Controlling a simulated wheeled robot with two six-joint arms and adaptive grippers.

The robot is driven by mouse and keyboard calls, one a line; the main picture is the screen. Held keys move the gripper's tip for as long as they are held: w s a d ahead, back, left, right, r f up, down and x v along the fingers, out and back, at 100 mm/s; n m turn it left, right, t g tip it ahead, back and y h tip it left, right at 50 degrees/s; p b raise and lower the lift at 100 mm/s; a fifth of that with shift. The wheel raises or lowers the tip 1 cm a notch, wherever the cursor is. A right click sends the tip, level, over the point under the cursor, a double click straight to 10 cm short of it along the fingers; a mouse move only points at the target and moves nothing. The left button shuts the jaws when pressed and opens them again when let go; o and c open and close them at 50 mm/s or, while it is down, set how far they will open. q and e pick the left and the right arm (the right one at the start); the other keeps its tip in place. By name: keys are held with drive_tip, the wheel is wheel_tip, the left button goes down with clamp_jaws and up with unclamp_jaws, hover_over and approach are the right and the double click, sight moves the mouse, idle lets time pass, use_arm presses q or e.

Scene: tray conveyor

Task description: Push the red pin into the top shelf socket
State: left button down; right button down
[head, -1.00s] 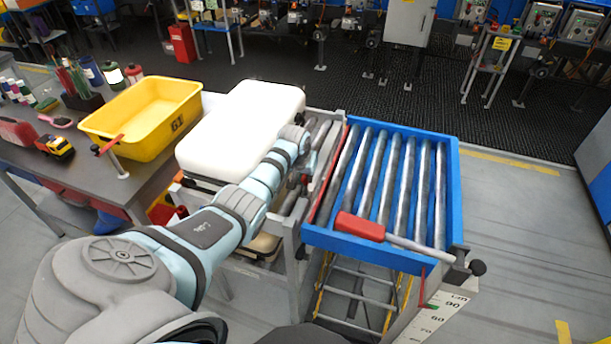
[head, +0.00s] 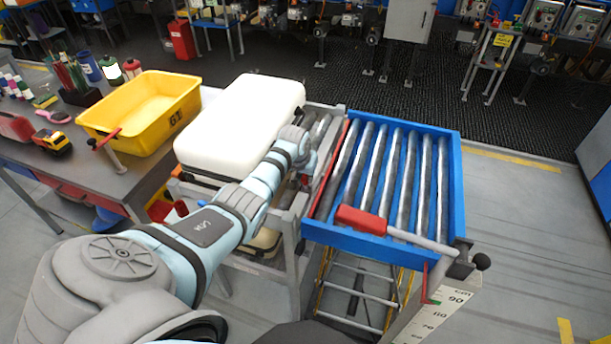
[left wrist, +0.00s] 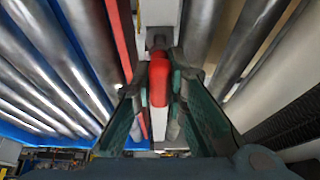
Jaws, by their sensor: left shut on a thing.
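The red pin (left wrist: 158,84) is between the two fingers of my left gripper (left wrist: 159,72) in the left wrist view. The fingers are shut on it from both sides. Its far end meets or lies just before a dark fitting (left wrist: 159,38) on a pale rail; I cannot tell whether it is inside. In the head view my left gripper (head: 303,180) is at the rack beside the blue roller tray (head: 454,190), with the pin hidden. I cannot make out the top shelf socket for certain. My right gripper does not show.
A white case (head: 240,115) lies on the rack left of my left wrist. A red-handled lever (head: 362,219) crosses the near edge of the roller tray. A yellow bin (head: 150,110) stands on the bench at left. Open floor lies right of the tray.

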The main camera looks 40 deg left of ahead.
use_arm(q)
drive_tip(key=shift+f+b, duration=0.8)
drive_tip(key=shift+f, duration=0.3)
drive_tip(key=c, duration=1.5)
unclamp_jaws()
drive_tip(key=shift+r, duration=0.2)
drive_tip(key=v, duration=1.1)
drive_tip(key=shift+s+r, duration=0.1)
drive_tip(key=shift+r, duration=0.25)
drive_tip(key=shift+d, duration=0.1)
